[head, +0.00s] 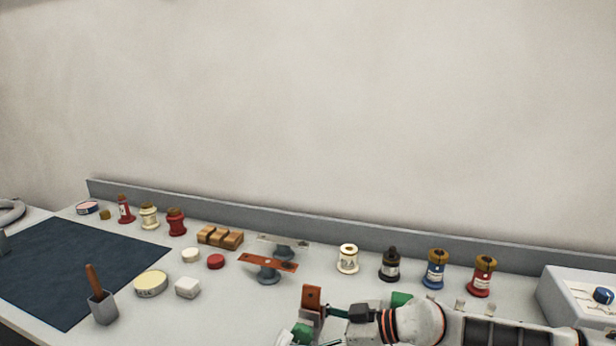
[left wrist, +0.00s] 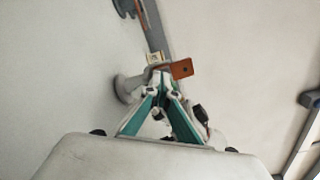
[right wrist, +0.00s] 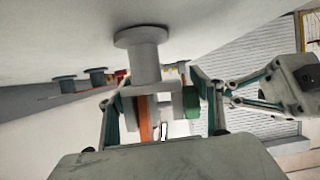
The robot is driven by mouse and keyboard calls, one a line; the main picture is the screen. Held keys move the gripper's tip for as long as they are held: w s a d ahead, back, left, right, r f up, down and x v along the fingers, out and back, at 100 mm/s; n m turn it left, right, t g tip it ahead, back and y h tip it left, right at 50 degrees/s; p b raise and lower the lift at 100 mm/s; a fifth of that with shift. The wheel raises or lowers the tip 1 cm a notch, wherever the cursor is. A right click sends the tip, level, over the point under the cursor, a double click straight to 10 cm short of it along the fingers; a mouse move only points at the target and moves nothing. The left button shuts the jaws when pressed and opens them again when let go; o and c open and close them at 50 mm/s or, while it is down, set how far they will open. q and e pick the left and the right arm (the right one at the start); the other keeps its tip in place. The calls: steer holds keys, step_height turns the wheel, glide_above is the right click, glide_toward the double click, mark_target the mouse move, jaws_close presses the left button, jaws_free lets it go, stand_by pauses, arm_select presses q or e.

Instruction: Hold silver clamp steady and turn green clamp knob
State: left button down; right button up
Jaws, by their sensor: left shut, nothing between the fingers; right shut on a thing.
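The silver clamp stands on a round grey post, best seen in the right wrist view (right wrist: 143,55), with a copper strip (right wrist: 146,118) through it. Its green knob (right wrist: 192,102) sits on the clamp's right side there. My right gripper (right wrist: 160,112) is shut on the clamp, with a finger along each side. My left gripper (left wrist: 160,90) is shut and empty, its fingertips close to the clamp; contact is unclear. In the head view the copper strip (head: 311,297) and the green knob (head: 302,332) show near the bottom edge, partly covered by my grippers.
Behind stand two similar clamp stands, one with a copper bar (head: 268,262). Several spools and bottles, including a blue one (head: 435,268), line the back ledge. A grey box with a blue knob (head: 585,300) is at right. A dark mat (head: 70,265) lies at left.

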arm_select(q)
steer(key=shift+d+r, duration=0.2)
stand_by(0.3)
steer(key=shift+d+r, duration=0.35)
steer(key=shift+r, duration=0.55)
steer(key=shift+d+r, duration=0.1)
steer(key=shift+r, duration=0.1)
stand_by(0.3)
steer(key=v, duration=0.6)
steer(key=shift+a, duration=0.35)
steer(key=shift+a, duration=0.1)
